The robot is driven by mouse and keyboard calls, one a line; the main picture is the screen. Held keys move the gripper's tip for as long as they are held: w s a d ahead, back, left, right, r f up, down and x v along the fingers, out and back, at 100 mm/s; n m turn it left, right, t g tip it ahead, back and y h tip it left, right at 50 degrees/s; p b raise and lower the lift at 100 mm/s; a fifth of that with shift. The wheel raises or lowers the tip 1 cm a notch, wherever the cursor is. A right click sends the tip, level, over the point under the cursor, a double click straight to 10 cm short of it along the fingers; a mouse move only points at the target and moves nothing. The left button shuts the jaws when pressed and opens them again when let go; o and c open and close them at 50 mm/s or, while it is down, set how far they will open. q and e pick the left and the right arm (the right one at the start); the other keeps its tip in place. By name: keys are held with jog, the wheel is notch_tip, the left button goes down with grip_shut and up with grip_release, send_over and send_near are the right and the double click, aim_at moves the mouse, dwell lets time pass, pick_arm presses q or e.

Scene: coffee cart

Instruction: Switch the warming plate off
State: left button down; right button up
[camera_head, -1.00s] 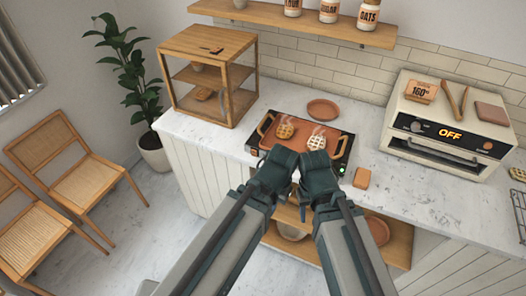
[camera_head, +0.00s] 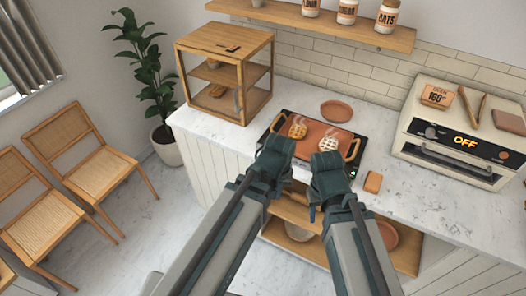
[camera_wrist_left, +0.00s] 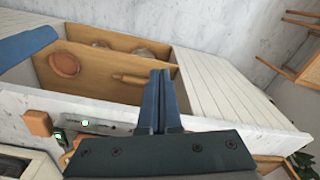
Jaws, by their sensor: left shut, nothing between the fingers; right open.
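The warming plate (camera_head: 278,125) is a dark, low unit with a terracotta top and wooden handles on the counter. Two steaming waffles (camera_head: 328,144) lie on it. A green light (camera_head: 352,173) glows at its front right corner; green lights (camera_wrist_left: 85,122) also show in the left wrist view. My left gripper (camera_head: 268,172) is over the counter's front edge, before the plate's left part. Its blue fingers (camera_wrist_left: 163,78) are shut with nothing between them. My right gripper (camera_head: 314,205) is open before the plate's right part and hides some of its front.
A terracotta plate (camera_head: 336,111) lies behind, and a small orange-brown block (camera_head: 373,182) lies right of the warming plate. A wooden shelf cabinet (camera_head: 225,75) stands left, an oven reading OFF (camera_head: 465,141) right. Open shelves (camera_head: 290,215) are below the counter.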

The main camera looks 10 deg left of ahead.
pick_arm(q)
jog(key=w+a+r+n+t+h+p, duration=0.1)
jog(key=w+a+r+n+t, duration=0.2)
jog(key=w+a+n, duration=0.8)
jog(key=w+n+t, duration=0.1)
jog(key=n, duration=0.2)
jog(key=shift+w+a+r, duration=0.2)
jog(key=shift+a+r, duration=0.1)
jog(key=shift+f, duration=0.2)
jog(key=w+f+b, duration=0.2)
jog(key=w+d+f+b, duration=0.1)
jog(key=w+f+b, duration=0.2)
jog(key=w+d+f+b, duration=0.1)
jog(key=w+f+b, duration=0.2)
jog(key=shift+d+f, duration=0.1)
